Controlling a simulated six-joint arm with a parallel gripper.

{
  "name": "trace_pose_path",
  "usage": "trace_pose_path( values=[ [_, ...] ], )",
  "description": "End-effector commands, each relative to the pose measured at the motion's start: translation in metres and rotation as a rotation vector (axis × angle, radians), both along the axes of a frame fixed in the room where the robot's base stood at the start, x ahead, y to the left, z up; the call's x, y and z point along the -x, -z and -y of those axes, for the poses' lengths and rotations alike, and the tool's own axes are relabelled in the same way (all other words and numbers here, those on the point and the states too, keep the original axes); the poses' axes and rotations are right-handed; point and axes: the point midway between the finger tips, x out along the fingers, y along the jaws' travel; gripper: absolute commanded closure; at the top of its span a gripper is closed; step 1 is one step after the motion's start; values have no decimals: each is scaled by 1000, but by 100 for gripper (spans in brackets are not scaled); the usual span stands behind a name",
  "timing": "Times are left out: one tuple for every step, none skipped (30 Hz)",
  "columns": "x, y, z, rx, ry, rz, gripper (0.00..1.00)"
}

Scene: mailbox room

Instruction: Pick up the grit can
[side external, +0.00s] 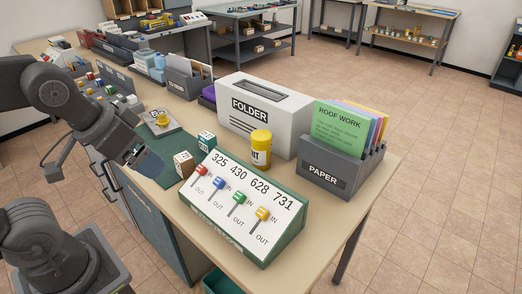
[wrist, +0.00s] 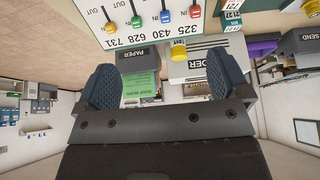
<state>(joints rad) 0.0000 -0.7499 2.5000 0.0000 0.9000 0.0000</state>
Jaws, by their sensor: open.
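The grit can (side external: 261,150) is a yellow can with a pale label partly reading "IT". It stands upright on the table behind the switch panel, in front of the white folder box (side external: 232,108). In the wrist view, which is upside down, the can (wrist: 179,50) shows beyond and between my two fingers. My gripper (side external: 146,165) is at the left in the side view, over the near table edge, well apart from the can. My gripper (wrist: 162,62) is open with nothing between its fingers.
The sloped switch panel (side external: 243,205) stands in front of the can. A grey paper holder (side external: 340,170) with coloured sheets is to its right. Two small numbered cubes, brown-sided (side external: 184,163) and teal (side external: 206,140), stand to the left. A green mat (side external: 172,172) lies near my gripper.

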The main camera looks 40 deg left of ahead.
Motion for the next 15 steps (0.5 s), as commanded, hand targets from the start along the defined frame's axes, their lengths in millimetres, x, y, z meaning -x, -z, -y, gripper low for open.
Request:
trace_pose_path(
  values=[
    [0, 0, 0, 0, 0, 0, 6],
    [0, 0, 0, 0, 0, 0, 6],
    [0, 0, 0, 0, 0, 0, 6],
    [0, 0, 0, 0, -1, 0, 6],
    [-2, -1, 0, 0, -4, -1, 6],
    [-5, -2, 0, 0, -10, -2, 6],
    [-8, -4, -1, -1, -17, -5, 6],
    [-13, -5, -2, -1, -27, -8, 6],
    [-21, -8, -2, -1, -45, -13, 6],
    [-29, -11, -3, -1, -62, -17, 6],
    [-38, -14, -4, -2, -81, -21, 6],
    [-52, -17, -5, -3, -111, -27, 6],
    [-63, -19, -6, -3, -134, -30, 6],
    [-75, -20, -6, -5, -159, -32, 6],
    [-92, -22, -7, -5, -192, -33, 6]
  ],
)
